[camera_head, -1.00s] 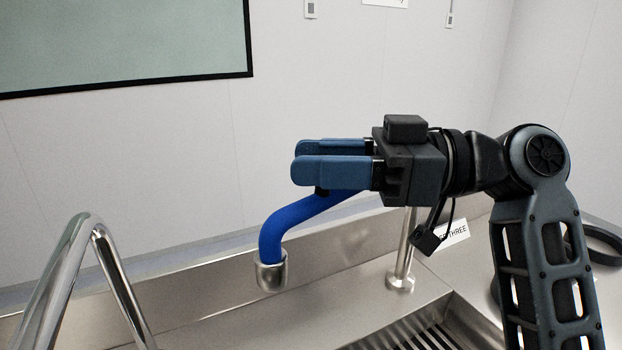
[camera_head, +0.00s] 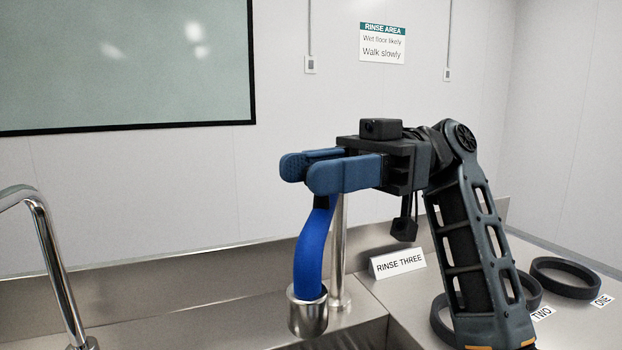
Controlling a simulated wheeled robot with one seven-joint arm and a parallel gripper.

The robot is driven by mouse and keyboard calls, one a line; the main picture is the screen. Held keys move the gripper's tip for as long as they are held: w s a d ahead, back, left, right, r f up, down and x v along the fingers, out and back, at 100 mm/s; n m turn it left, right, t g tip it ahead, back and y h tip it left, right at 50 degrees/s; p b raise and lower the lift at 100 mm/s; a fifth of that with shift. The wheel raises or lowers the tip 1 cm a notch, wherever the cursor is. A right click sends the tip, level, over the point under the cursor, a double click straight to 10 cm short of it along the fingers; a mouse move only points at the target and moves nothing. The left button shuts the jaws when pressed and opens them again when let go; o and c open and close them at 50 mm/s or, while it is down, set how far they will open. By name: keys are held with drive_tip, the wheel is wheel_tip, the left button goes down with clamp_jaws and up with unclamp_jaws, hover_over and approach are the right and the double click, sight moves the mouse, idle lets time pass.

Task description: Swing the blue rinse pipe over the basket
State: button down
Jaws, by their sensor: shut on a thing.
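The blue rinse pipe (camera_head: 312,245) hangs below my gripper's fingers and curves down to a steel nozzle (camera_head: 308,315). The nozzle points down over the steel sink area at the bottom of the view. My gripper (camera_head: 303,172) is shut on the blue pipe's upper part. The fingers hide where they grip it. A steel post (camera_head: 340,250) stands just behind the pipe. No basket can be seen in this view.
A curved chrome tap (camera_head: 45,235) stands at left. A "RINSE THREE" sign (camera_head: 398,263) stands on the steel counter at right. Dark rings (camera_head: 567,278) lie further right, near labels "TWO" (camera_head: 542,313) and "ONE" (camera_head: 602,300). A steel backsplash (camera_head: 170,278) runs behind.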

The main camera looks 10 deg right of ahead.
drive_tip(key=shift+s+d+r+g, duration=0.1)
drive_tip(key=shift+d+g, duration=0.2)
drive_tip(key=shift+d, duration=0.1)
drive_tip(key=c, duration=0.8)
unclamp_jaws()
drive_tip(key=shift+b+v, duration=0.6)
drive_tip(key=shift+v, duration=3.3)
